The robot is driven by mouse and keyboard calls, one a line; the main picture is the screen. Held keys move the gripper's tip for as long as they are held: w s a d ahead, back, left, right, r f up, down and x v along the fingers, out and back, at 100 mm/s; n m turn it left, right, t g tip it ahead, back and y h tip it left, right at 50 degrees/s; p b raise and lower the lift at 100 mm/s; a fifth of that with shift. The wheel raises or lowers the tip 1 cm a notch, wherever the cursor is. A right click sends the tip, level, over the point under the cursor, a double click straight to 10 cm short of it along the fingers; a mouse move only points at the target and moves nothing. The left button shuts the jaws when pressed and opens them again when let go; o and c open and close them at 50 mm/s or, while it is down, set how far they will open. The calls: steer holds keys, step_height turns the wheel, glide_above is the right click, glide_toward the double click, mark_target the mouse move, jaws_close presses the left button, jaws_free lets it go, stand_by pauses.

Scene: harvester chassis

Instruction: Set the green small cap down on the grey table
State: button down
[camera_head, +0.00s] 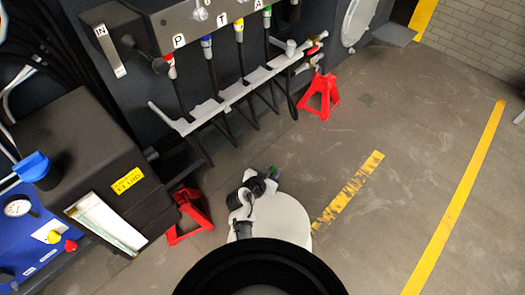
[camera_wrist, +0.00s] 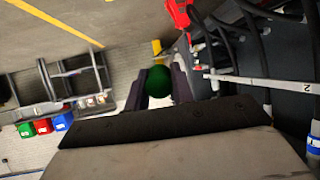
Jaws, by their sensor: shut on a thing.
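The green small cap (camera_wrist: 159,83) is between the two dark fingers of my gripper (camera_wrist: 158,88) in the wrist view, and the fingers are shut on it. In the head view a small bit of green (camera_head: 274,172) shows at the tip of my gripper (camera_head: 268,178), held out over the floor. A grey table-like frame (camera_wrist: 50,84) stands at the left of the wrist view, apart from my gripper. I cannot tell for sure that it is the grey table. No table shows in the head view.
The harvester chassis with hoses and a white rail (camera_head: 235,93) is ahead. Red stands (camera_head: 319,96) (camera_head: 188,216) are on the floor. A dark box (camera_head: 85,150) is at left. Green, red (camera_wrist: 43,126) and blue bins are by the frame. Floor at right is clear.

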steer(key=s+d+f+m+g+y+p, duration=0.1)
steer(key=s+f+m+g+y+p, duration=0.2)
steer(key=s+f+m+g, duration=0.35)
steer(key=m+g+y+p, duration=0.2)
steer(key=g+y+p, duration=0.15)
steer(key=y, duration=0.25)
glide_above(260, 231)
step_height(260, 231, down, 4)
steer(key=shift+w+d+r+g+b, duration=0.15)
steer(key=shift+d+r+g+b, duration=0.05)
steer(key=shift+g+b, duration=0.2)
steer(key=shift+f+b, duration=1.9)
steer(key=shift+f, duration=1.05)
steer(key=shift+f+b, duration=0.5)
steer(key=shift+f, duration=0.2)
steer(key=shift+f, duration=0.15)
